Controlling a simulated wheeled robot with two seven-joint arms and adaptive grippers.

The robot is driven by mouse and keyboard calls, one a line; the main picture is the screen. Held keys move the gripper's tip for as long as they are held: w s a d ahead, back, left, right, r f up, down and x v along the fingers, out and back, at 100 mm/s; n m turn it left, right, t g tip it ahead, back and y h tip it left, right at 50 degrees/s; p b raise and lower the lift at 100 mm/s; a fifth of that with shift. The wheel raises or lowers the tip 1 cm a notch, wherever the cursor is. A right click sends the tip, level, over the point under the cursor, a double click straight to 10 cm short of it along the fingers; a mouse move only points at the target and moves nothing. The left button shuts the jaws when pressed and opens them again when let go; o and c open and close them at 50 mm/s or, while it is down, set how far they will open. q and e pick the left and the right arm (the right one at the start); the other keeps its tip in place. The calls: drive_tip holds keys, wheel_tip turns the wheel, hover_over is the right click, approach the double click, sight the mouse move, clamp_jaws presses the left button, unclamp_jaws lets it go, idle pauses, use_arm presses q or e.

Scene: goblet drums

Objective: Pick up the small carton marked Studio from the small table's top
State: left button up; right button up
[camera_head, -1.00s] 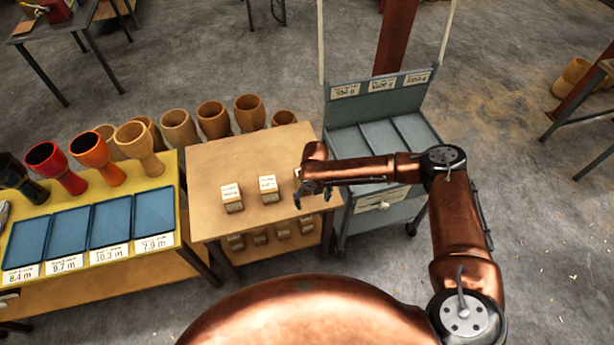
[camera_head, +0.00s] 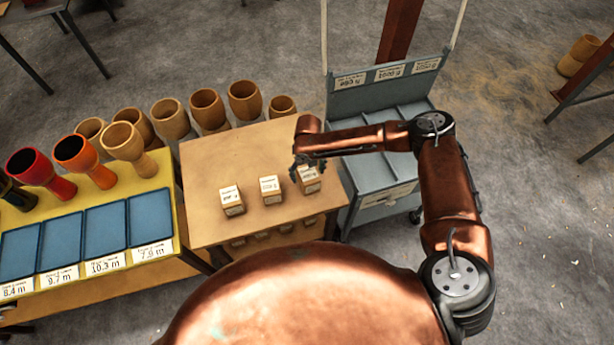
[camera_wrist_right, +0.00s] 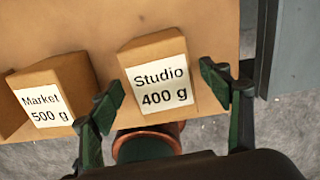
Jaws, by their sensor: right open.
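The small carton marked Studio 400 g (camera_wrist_right: 157,75) stands on the small table's wooden top (camera_head: 215,165), near its right edge. It is the rightmost of three cartons in the head view (camera_head: 311,186). My right gripper (camera_wrist_right: 161,94) is open and empty. In the wrist view its two fingertips are apart, one to each side of the carton's lower part; contact cannot be made out. In the head view the right gripper (camera_head: 306,164) is over the carton and partly hides it. My left gripper is not in view.
A carton marked Market 500 g (camera_wrist_right: 55,95) stands left of Studio, with a small gap. Another carton (camera_head: 231,201) stands further left. A grey cart (camera_head: 375,205) stands right of the table. Goblet drums (camera_head: 170,120) stand behind. A yellow table with blue trays (camera_head: 105,225) is at left.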

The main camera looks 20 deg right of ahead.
drive_tip(key=shift+d+f, duration=0.1)
drive_tip(key=shift+f, duration=0.4)
wheel_tip(320, 180, down, 4)
drive_tip(key=shift+r, duration=0.2)
drive_tip(key=shift+f, duration=0.5)
drive_tip(key=c, duration=1.5)
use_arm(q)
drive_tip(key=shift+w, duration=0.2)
use_arm(e)
drive_tip(key=shift+c, duration=0.6)
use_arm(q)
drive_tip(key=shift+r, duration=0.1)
